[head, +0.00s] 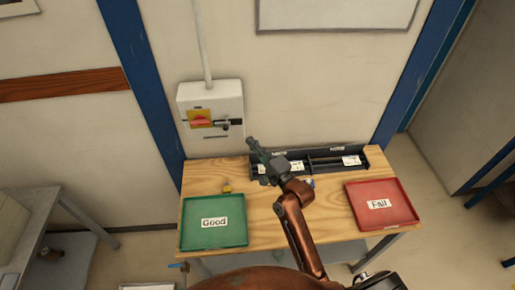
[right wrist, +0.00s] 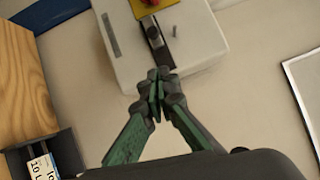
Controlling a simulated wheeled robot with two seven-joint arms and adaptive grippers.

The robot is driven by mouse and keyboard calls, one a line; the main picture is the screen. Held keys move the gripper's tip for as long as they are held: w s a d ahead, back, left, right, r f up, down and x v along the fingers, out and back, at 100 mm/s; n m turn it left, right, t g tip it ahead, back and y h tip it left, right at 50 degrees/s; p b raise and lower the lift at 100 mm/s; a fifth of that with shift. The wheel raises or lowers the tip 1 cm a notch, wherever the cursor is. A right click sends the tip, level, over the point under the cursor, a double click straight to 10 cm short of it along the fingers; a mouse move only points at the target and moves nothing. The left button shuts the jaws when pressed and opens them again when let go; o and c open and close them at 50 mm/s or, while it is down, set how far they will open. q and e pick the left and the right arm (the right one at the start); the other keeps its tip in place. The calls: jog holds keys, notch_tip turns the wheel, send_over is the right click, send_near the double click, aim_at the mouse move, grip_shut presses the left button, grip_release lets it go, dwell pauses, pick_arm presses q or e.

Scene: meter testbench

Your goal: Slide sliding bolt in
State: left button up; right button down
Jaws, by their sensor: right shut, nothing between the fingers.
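A white switch box (head: 210,112) hangs on the wall, with a red rotary handle on a yellow plate (head: 201,119). The dark sliding bolt (head: 229,123) lies to the right of the handle and sticks out sideways. In the right wrist view the bolt (right wrist: 154,40) runs from near the red handle (right wrist: 150,3) towards my fingertips. My right gripper (head: 252,142) is shut and empty, below and right of the bolt in the head view. In the right wrist view its fingertips (right wrist: 158,77) are close to the bolt's outer end; contact cannot be told. My left gripper is not in view.
A wooden table (head: 265,220) stands below the box. It bears a green "Good" tray (head: 190,236), a red "Fail" tray (head: 395,223), a black divided holder (head: 322,153) at the back and a small yellow item (head: 227,187). A grey conduit (head: 203,45) rises from the box.

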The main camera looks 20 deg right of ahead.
aim_at(227, 125)
jog(key=w+a, duration=0.2)
jog(key=w, duration=0.1)
jog(key=w+a+r+p, duration=0.1)
jog(key=w, duration=0.1)
jog(key=shift+w+a, duration=0.25)
jog(key=shift+a, duration=0.15)
jog(key=shift+w+a, duration=0.2)
jog(key=shift+a, duration=0.2)
